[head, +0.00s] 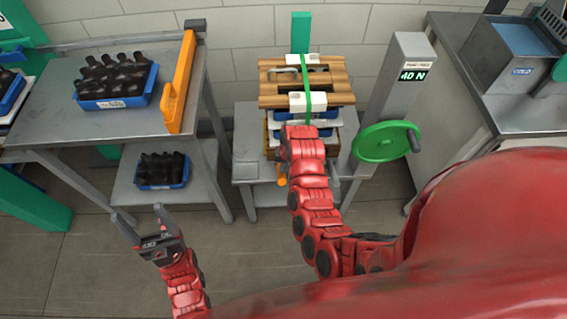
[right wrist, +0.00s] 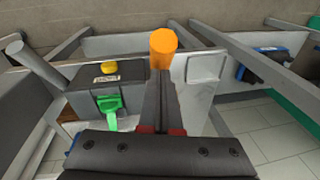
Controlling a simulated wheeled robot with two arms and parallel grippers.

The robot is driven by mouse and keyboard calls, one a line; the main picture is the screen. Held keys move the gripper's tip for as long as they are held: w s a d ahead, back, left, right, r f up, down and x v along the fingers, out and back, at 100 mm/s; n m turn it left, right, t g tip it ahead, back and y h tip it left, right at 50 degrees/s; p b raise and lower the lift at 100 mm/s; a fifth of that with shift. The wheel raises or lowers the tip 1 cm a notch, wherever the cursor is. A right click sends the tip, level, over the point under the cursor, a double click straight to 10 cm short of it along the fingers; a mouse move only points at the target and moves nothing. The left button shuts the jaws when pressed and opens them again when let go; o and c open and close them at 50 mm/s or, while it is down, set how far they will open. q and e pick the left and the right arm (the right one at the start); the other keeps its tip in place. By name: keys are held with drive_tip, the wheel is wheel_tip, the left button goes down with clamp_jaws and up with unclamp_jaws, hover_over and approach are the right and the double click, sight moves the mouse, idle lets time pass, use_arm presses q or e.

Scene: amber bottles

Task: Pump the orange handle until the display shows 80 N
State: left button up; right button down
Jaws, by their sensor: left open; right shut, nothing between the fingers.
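The display (head: 413,75) on a grey post reads 40 N. An orange handle end (head: 282,181) shows low beside my red right arm, at the press stand's front; the rest is hidden. In the right wrist view, the round orange handle (right wrist: 163,48) is just beyond the tips of my right gripper (right wrist: 162,78). Its fingers are shut with nothing between them; I cannot tell whether they touch the handle. The head view hides this gripper behind its arm. My left gripper (head: 138,212) is open and empty over the floor, away from the handle.
A strapped wooden stack (head: 330,88) stands on the stand. A green handwheel (head: 384,142) is right of my right arm. Left, a grey table (head: 60,122) bears a blue crate (head: 142,94) of dark bottles and an orange bar (head: 181,82). The floor around my left gripper is clear.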

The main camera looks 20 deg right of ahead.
drive_tip(key=s+f+t+b, duration=0.1)
drive_tip(key=s+a+f+t+b, duration=0.1)
drive_tip(key=s+f, duration=0.1)
drive_tip(key=shift+s+f+t+h, duration=0.2)
drive_tip(key=shift+f+t+h, duration=0.1)
drive_tip(key=shift+t+h, duration=0.1)
drive_tip(key=s+f+t+h+b, duration=0.1)
drive_tip(key=s+f+t+b, duration=0.2)
drive_tip(key=f+b, duration=0.2)
drive_tip(key=shift+a+f+n+t, duration=0.3)
drive_tip(key=shift+a+f+t, duration=0.1)
drive_tip(key=shift+f, duration=0.15)
drive_tip(key=shift+s+a+f, duration=0.1)
drive_tip(key=shift+s+f, duration=0.15)
drive_tip(key=shift+r, duration=0.1)
drive_tip(key=w+r+v, duration=0.1)
drive_tip(key=w+v, duration=0.1)
drive_tip(key=v, duration=1.1)
drive_tip(key=shift+d+r+p, duration=0.35)
drive_tip(key=shift+d+r, duration=0.05)
drive_tip(key=shift+d, duration=0.15)
